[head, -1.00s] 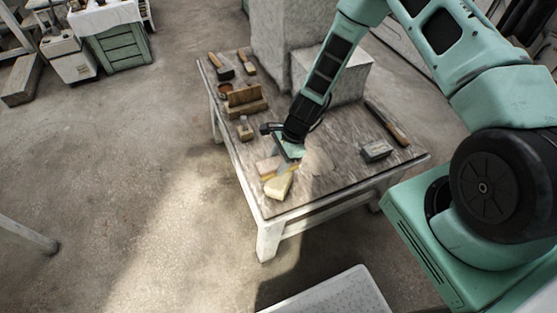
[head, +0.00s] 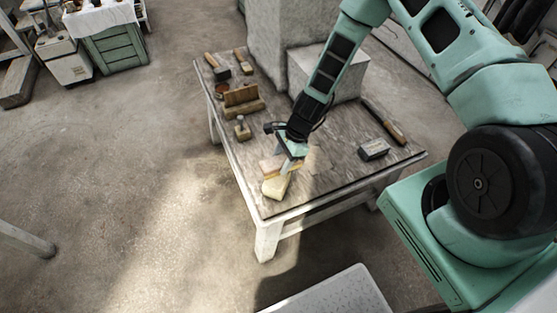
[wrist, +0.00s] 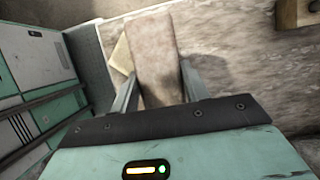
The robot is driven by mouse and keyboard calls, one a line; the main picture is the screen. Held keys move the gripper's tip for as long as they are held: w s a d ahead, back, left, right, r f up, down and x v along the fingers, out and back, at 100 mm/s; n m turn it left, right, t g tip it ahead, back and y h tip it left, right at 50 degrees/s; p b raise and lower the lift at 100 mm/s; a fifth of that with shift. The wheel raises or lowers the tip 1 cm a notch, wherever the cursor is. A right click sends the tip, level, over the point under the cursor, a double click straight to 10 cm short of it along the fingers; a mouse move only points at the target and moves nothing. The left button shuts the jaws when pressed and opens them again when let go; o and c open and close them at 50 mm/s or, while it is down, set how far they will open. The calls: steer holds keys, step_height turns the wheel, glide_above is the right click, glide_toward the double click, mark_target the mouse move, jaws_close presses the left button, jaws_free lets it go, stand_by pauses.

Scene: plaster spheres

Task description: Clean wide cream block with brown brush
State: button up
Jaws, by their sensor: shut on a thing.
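My gripper (head: 288,165) is low over the near left corner of the table, its fingers shut on the brown brush (wrist: 157,50). In the wrist view the brush is a long, pinkish-brown block between the two fingers (wrist: 158,92). In the head view the brush (head: 268,168) shows beside the gripper, partly hidden by it. The wide cream block (head: 275,188) lies at the table's near edge, just in front of the brush. In the wrist view a pale corner of it (wrist: 121,55) shows left of the brush. I cannot tell whether brush and block touch.
The table (head: 330,185) has bare room right of my gripper. A wooden holder (head: 243,101) and a small upright tool (head: 242,130) stand left. Large plaster blocks (head: 325,75) stand behind.

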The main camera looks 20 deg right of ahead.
mark_target(270, 164)
steer(key=shift+d, duration=0.15)
steer(key=shift+a, duration=2.25)
steer(key=shift+d, duration=0.1)
steer(key=shift+d, duration=2.15)
